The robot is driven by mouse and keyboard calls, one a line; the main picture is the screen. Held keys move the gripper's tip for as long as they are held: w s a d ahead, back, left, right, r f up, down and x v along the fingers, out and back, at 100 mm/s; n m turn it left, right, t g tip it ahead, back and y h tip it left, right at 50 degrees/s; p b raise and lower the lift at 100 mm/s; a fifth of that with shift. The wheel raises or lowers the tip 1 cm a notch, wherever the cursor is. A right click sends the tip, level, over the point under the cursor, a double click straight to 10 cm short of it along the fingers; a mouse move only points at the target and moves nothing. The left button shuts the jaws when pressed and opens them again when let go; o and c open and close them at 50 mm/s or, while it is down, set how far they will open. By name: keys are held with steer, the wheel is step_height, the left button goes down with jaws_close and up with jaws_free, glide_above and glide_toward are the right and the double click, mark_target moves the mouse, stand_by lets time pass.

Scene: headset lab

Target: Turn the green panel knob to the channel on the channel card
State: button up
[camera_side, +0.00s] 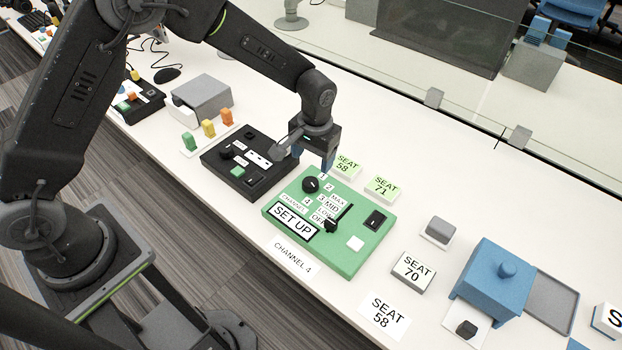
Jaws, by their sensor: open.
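The green panel (350,258) lies on the white table, labelled SET UP. Its black channel knob (311,184) is at the panel's upper left, beside the numbers 1 to 4. Which number the knob points to is too small to tell. A black slider (331,226) stands by the OFF, LOW, MID and MAX labels. The channel card (293,257) lies in front of the panel and reads CHANNEL 4. My gripper (311,160) is open, with blue fingertips, just above and behind the knob. It appears apart from the knob, and nothing shows between its fingers.
A black panel (246,182) with its own knob sits left of the green panel. SEAT 58 (347,165) and SEAT 71 (383,188) tags lie behind. A SEAT 70 block (412,271) and a blue box (492,279) stand to the right. A glass screen runs behind.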

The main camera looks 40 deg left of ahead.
mark_target(311, 182)
steer(key=f, duration=0.8)
steer(key=shift+a+f, duration=0.25)
steer(key=shift+c, duration=0.4)
steer(key=c, duration=0.8)
steer(key=shift+c, duration=0.2)
steer(key=m, duration=0.4)
steer(key=shift+s+m, duration=0.1)
steer(key=shift+m, duration=1.9)
steer(key=o, duration=0.9)
